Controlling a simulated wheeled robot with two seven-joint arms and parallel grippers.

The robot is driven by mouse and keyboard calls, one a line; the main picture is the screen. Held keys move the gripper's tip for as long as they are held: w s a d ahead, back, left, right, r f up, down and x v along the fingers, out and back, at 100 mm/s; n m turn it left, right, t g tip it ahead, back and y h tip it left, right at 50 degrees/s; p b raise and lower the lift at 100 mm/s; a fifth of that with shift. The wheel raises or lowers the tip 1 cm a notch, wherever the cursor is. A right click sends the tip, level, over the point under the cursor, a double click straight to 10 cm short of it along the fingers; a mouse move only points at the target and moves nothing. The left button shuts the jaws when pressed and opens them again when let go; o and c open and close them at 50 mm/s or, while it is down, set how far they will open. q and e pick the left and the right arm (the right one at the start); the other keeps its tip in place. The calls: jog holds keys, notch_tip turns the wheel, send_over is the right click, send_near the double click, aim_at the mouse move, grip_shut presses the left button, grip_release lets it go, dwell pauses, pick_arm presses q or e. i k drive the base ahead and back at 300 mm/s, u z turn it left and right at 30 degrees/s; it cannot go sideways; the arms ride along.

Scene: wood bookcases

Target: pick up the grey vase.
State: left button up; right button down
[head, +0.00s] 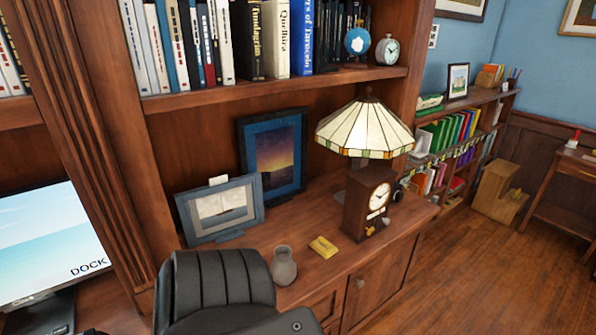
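The grey vase (283,267) stands upright on the wooden cabinet top (318,272), near its front edge. It is small, with a round body and a narrow neck. The back of a black chair (215,280) rises just to its left and in front of it. Neither of my grippers can be made out in the head view.
A yellow object (323,247) lies right of the vase. Framed pictures (220,208) (273,155) stand behind. A shelf of books (275,40) hangs above. Open wood floor (470,270) lies right.

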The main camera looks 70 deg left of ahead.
aim_at(283, 267)
jog(key=i, duration=2.9)
jog(key=u, duration=3.35)
